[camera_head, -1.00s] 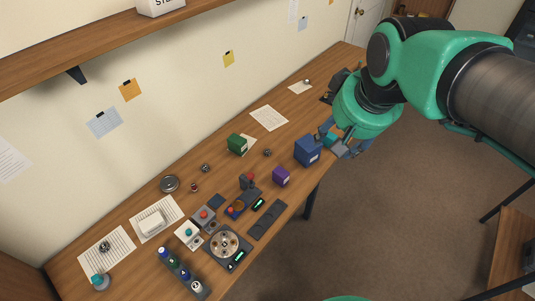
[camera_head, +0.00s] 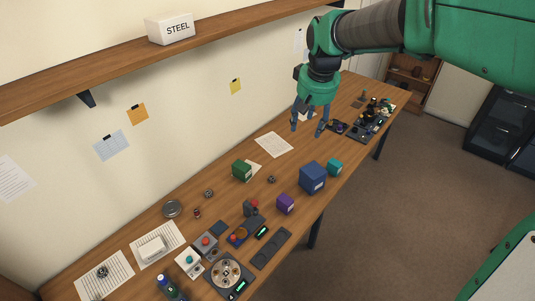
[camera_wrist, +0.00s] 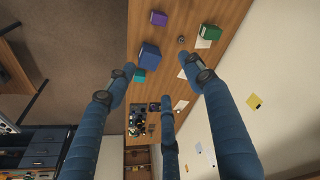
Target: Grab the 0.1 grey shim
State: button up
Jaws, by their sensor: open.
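I cannot pick out the 0.1 grey shim for sure. Small flat dark-grey pieces (camera_head: 357,104) lie at the far end of the wooden table (camera_head: 225,185) in the head view, too small to read. My gripper (camera_head: 307,132) hangs over the far half of the table with its fingers pointing down. In the wrist view my gripper (camera_wrist: 158,78) shows its blue fingers spread wide, with nothing between them.
A blue box (camera_head: 313,177), a teal box (camera_head: 334,167), a purple box (camera_head: 285,203) and a green box (camera_head: 241,170) stand on the table. Dark equipment (camera_head: 371,119) crowds the far end. A shelf (camera_head: 200,38) runs along the wall.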

jog(key=w+a+f, duration=0.2)
jog(key=w+f, duration=0.5)
jog(key=w, duration=0.3)
jog(key=n+g+b, duration=0.2)
jog(key=g, duration=0.1)
send_over(272, 178)
notch_tip(272, 178, down, 34)
jog(key=shift+r, duration=0.1)
jog(key=shift+f, duration=4.3)
jog(key=shift+f, duration=0.2)
jog(key=shift+f, duration=2.45)
